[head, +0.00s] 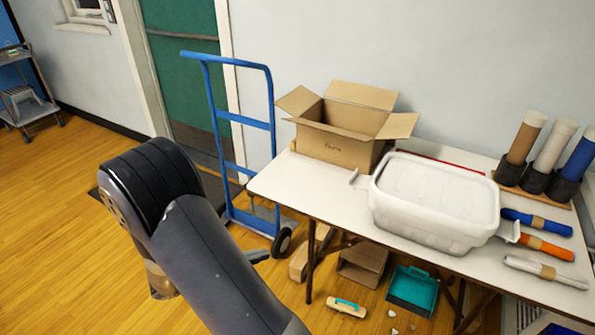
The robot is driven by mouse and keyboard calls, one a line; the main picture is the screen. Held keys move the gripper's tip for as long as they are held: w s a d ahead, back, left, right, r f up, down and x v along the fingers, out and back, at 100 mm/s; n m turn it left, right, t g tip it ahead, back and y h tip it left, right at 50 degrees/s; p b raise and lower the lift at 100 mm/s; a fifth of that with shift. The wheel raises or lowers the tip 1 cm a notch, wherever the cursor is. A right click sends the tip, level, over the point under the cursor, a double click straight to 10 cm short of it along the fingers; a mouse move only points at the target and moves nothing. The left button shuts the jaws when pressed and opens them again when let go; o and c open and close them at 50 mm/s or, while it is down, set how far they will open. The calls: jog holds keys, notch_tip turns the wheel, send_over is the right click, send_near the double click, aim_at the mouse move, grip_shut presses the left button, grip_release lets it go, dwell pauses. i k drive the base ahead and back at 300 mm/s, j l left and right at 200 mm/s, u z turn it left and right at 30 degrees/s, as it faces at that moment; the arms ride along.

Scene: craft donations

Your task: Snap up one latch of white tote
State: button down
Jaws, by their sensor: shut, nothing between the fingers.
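The white tote (432,225) stands on the table with its pale lid (435,188) on top. A latch (358,179) sticks outward from its left end. Another latch (509,231) sticks outward at its right end, beside the rolls. Both look swung away from the tote wall. My arm comes up from the bottom at the left of the tote, well apart from it. I cannot make out my gripper; the arm's bulk hides that area.
An open cardboard box (340,145) stands behind the tote on the white table (295,190). Colored rolls (537,222) lie at the right, with upright tubes (550,145) behind. A blue hand truck (242,120) stands left of the table. A teal dustpan (411,291) sits below.

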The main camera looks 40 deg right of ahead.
aim_at(357, 180)
jog(key=i+z, duration=0.25)
jog(key=i+j+z, duration=0.25)
jog(key=i, duration=0.25)
jog(key=i+z, duration=0.2)
jog(key=z, duration=0.3)
jog(key=i+z, duration=0.25)
jog(key=z, duration=0.2)
jog(key=i+j+z, duration=0.1)
jog(key=z, duration=0.4)
jog(key=i+j, duration=0.05)
jog(key=i, duration=0.05)
